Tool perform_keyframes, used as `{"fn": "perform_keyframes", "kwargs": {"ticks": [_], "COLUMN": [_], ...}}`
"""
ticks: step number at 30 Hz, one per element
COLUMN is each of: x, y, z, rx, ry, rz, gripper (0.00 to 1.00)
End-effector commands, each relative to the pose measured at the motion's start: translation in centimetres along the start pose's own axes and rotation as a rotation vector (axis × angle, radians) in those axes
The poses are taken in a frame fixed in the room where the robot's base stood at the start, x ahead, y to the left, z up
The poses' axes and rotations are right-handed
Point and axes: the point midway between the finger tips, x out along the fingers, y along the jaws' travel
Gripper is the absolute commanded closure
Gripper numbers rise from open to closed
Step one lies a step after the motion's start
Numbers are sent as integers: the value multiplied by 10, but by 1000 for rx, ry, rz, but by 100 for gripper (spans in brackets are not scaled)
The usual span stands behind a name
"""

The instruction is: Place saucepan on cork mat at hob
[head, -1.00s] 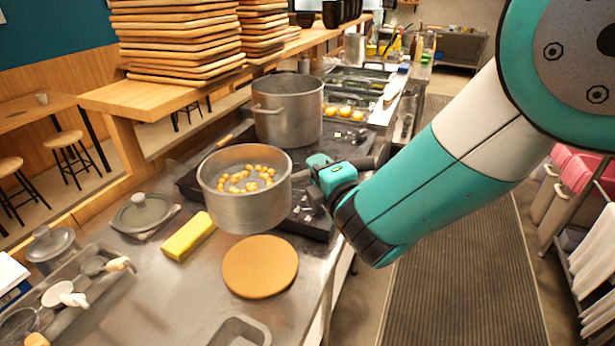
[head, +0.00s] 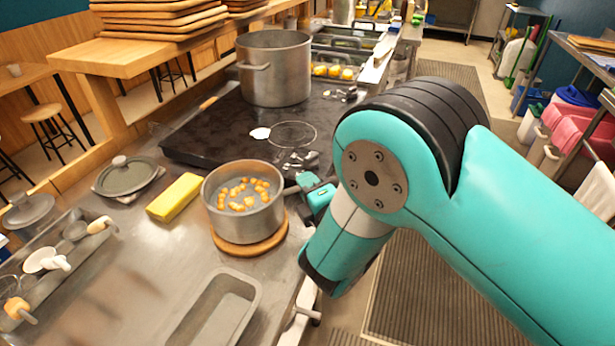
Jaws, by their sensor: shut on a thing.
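The grey metal saucepan (head: 243,217), with several orange-brown pieces inside, is upright over the round cork mat (head: 252,248). The mat's front rim shows below the pan; I cannot tell whether the pan's base touches it. My gripper (head: 303,188) is shut on the saucepan's handle at the pan's right side. The handle is mostly hidden by the gripper. The dark hob (head: 215,130) lies behind the pan.
A large pot (head: 274,75) stands on the hob's far end. A yellow block (head: 174,197) and a lidded dish (head: 127,176) sit left of the pan. An empty metal tray (head: 222,305) lies in front. Utensils fill a left tray.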

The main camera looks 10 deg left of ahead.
Motion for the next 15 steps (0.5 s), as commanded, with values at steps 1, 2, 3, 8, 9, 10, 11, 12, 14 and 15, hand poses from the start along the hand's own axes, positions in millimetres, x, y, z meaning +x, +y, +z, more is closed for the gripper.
{"fn": "perform_keyframes", "kwargs": {"ticks": [1,2,3,8,9,10,11,12,14,15], "x": [2,2,2,2,2,2,2,2,2,2], "y": [-3,-4,-6,-6,-6,-6,-6,-7,-8,-10], "z": [-2,-2,-2,-2,-2,-2,-2,-2,-2,-3], "rx": [4,4,4,5,5,5,5,5,5,5], "ry": [2,2,2,1,1,1,1,1,1,1], "rz": [8,9,10,10,10,10,10,10,10,10], "gripper": [100,100,100,100,100,100,100,100,100,100]}}
